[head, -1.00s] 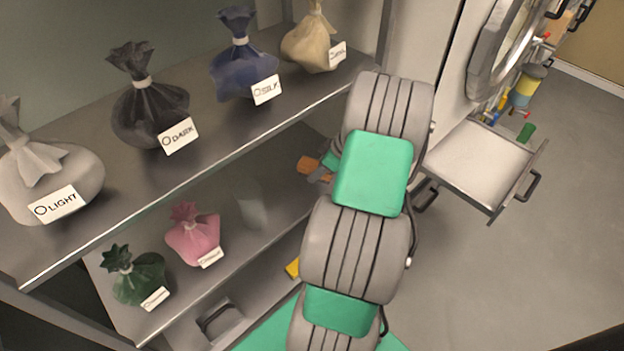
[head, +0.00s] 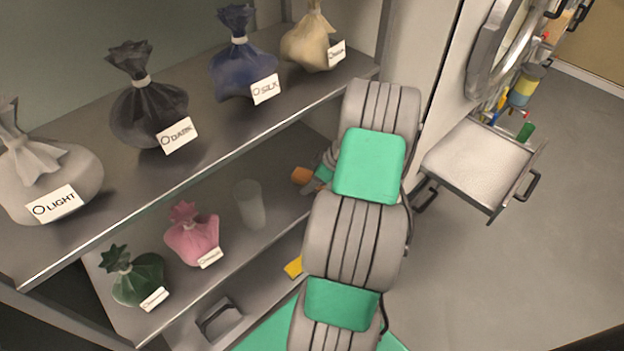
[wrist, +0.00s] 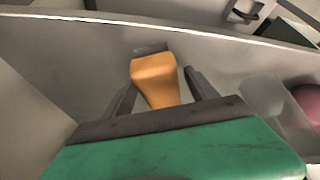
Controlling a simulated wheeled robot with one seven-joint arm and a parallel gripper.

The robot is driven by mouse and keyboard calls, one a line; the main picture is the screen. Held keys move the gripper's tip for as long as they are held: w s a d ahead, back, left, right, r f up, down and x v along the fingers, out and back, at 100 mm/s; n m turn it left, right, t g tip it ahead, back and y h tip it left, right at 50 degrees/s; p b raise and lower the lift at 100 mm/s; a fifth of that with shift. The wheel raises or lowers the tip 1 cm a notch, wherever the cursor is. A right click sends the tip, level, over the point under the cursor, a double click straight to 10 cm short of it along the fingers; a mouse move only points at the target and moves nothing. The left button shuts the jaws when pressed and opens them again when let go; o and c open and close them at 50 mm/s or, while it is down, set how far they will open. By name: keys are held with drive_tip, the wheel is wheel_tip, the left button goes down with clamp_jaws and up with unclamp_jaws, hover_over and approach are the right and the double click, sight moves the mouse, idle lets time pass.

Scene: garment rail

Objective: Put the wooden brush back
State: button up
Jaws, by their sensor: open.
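The wooden brush (wrist: 156,78), orange-brown with a dark bristle end, is on the lower shelf (head: 283,150). Its handle narrows toward my gripper (wrist: 160,98) in the wrist view. My gripper is open, with one dark finger on each side of the handle. Gaps show between the brush and both fingers. The near end of the handle is hidden behind the gripper body. In the head view the brush (head: 302,175) shows as a small orange patch left of my gripper (head: 322,174), which my arm partly hides.
A translucent cup (head: 251,204), a pink bag (head: 193,236) and a green bag (head: 138,275) stand on the same shelf, left of the brush. The upper shelf (head: 212,140) with several labelled bags overhangs. A yellow item (head: 293,267) lies lower down. An open drawer (head: 478,160) juts out at right.

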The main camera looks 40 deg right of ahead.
drive_tip(key=shift+r, duration=0.25)
drive_tip(key=v, duration=1.1)
drive_tip(key=shift+s+r+p, duration=0.25)
drive_tip(key=shift+r+p, duration=0.05)
drive_tip(key=shift+d, duration=0.1)
